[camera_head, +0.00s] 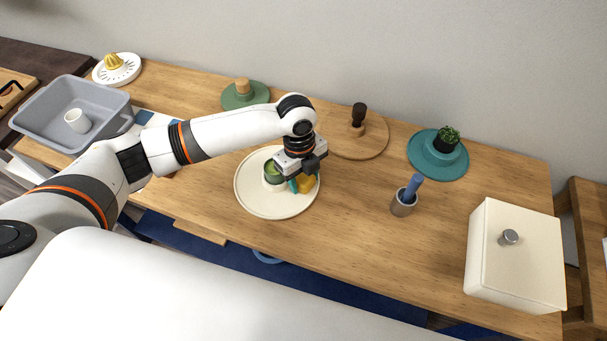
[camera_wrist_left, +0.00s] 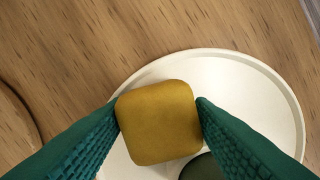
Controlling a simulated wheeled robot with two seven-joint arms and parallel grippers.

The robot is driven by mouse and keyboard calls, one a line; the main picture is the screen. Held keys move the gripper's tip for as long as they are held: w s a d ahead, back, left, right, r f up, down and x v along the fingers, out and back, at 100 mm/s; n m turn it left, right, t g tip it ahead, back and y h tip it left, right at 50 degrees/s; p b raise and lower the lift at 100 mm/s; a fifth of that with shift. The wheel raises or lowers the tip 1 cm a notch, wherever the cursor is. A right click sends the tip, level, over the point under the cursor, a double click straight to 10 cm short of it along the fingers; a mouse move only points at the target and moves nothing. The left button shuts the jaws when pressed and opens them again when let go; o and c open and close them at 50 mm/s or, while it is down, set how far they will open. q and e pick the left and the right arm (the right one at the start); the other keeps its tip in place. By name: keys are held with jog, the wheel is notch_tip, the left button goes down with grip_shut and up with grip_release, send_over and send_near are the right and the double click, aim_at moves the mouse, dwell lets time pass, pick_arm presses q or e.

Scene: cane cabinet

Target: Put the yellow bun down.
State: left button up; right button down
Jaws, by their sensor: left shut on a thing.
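The yellow bun (camera_wrist_left: 158,122) is a rounded square block between the two green fingers of my left gripper (camera_wrist_left: 160,115). The fingers touch it on both sides. In the head view the left gripper (camera_head: 304,184) is over the right part of a round cream plate (camera_head: 262,205), with the yellow bun (camera_head: 311,184) partly hidden by the fingers. The plate also shows below the bun in the left wrist view (camera_wrist_left: 255,85). I cannot tell whether the bun touches the plate. My right gripper is not in view.
A grey cup with a blue item (camera_head: 403,203), a teal plate with a plant (camera_head: 425,164), a wooden round board (camera_head: 370,145) and a white box (camera_head: 515,262) stand to the right. The table's middle front is clear.

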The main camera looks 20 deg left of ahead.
pick_arm(q)
jog(key=shift+f, duration=0.1)
jog(key=o, duration=1)
jog(key=shift+w+r, duration=0.1)
jog(key=shift+r, duration=0.45)
jog(key=r, duration=0.3)
jog(key=r+b, duration=0.1)
jog(key=r, duration=0.3)
jog(key=a+r, duration=0.1)
jog(key=r, duration=0.3)
jog(key=shift+w+a+r+b, duration=0.1)
jog(key=shift+w+b, duration=0.25)
jog(key=shift+b, duration=0.05)
jog(key=shift+s, duration=0.1)
